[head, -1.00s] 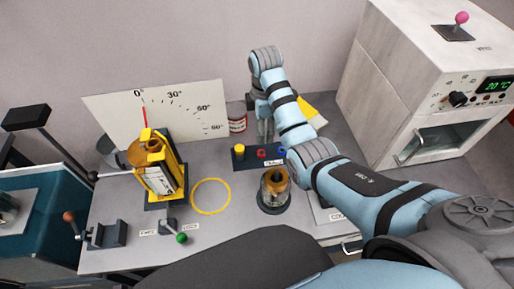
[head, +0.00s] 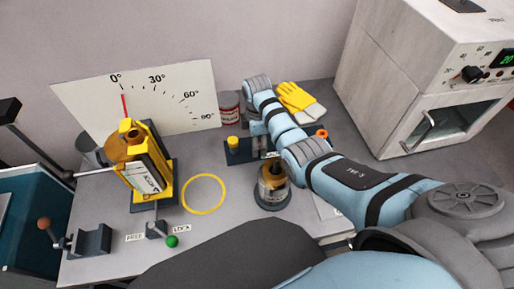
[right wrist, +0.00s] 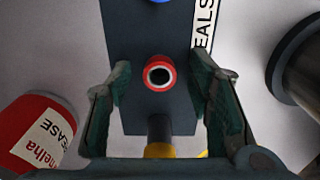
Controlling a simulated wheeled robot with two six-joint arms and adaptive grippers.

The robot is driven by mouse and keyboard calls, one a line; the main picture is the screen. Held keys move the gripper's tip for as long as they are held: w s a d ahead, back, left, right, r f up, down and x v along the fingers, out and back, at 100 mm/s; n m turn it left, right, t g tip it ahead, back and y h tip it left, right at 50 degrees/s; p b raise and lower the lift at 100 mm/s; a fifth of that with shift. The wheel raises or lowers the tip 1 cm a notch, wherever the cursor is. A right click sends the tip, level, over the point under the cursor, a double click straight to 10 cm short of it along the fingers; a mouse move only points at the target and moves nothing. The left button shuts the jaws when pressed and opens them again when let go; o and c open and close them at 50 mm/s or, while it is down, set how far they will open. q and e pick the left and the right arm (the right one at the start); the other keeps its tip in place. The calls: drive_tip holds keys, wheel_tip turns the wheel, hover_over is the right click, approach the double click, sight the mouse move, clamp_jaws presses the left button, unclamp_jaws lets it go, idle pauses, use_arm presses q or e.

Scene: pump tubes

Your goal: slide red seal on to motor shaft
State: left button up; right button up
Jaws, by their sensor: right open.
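The red seal (right wrist: 159,73) sits on a dark rack (right wrist: 177,31) in the right wrist view, its dark round opening facing the camera. My right gripper (right wrist: 162,68) is open, one finger on each side of the seal, with visible gaps. In the head view my right gripper (head: 266,141) is over the rack (head: 240,156) and hides the red seal. A dark-based cylinder with a copper-coloured top (head: 272,187) stands in front of the rack. A yellow unit (head: 146,165) stands on the left. I cannot tell which bears the motor shaft. My left gripper is out of view.
A blue seal (right wrist: 160,1) and a yellow piece (right wrist: 160,150) are on the rack. A grease can (head: 229,107) and yellow gloves (head: 299,99) are behind. An angle board (head: 190,85) stands behind the yellow unit. An oven (head: 400,70) is at right. A yellow ring mark (head: 203,210) encloses clear bench.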

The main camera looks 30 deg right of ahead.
drive_tip(key=shift+r, duration=0.1)
clamp_jaws()
